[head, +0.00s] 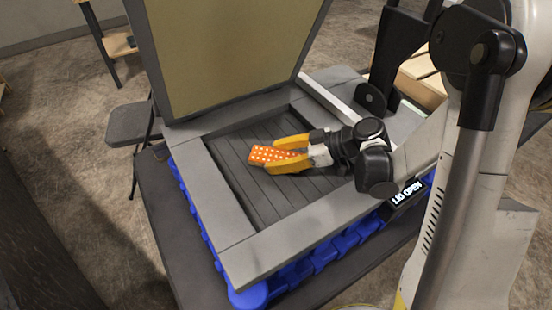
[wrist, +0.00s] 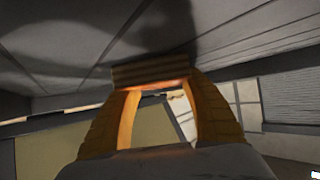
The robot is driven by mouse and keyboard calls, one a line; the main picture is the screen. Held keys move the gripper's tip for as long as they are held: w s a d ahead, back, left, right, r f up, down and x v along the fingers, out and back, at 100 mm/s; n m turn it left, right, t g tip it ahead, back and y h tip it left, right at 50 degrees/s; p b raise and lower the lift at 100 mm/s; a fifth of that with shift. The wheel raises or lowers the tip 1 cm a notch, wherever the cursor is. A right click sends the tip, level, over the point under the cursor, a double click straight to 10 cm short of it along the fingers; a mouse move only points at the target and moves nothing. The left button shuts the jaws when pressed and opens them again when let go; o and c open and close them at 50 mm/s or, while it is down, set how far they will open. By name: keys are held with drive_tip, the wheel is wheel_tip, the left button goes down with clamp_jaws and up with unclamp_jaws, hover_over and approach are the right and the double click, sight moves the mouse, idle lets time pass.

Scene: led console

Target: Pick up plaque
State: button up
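The plaque appears as an orange block with white dots (head: 272,155) in the head view, over the dark slatted floor of the open console (head: 240,255). My gripper (head: 283,155) reaches in from the right, its yellow fingers on either side of the plaque. In the wrist view the plaque (wrist: 150,75) is a shaded brown-orange bar spanning the fingertips of my gripper (wrist: 150,88). The fingers appear closed against its two sides. I cannot tell whether the plaque touches the slats or is just above them.
The console's lid (head: 235,50) stands raised at the back. A grey rim surrounds the recess, with blue parts (head: 325,262) below. A dark chair (head: 131,122) stands at left. The slats left of the plaque are clear.

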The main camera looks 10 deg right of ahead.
sight(276, 157)
drive_tip(key=c, duration=0.6)
drive_tip(key=shift+r+p, duration=0.35)
drive_tip(key=shift+r, duration=0.3)
drive_tip(key=shift+c, duration=0.2)
wheel_tip(276, 157, up, 3)
drive_tip(key=shift+r+p, duration=0.1)
drive_tip(key=shift+p, duration=0.8)
drive_tip(key=w+p+v, duration=0.2)
drive_tip(key=p+v, duration=0.1)
drive_tip(key=v, duration=1)
drive_tip(key=shift+d+p, duration=0.35)
drive_tip(key=shift+d, duration=0.05)
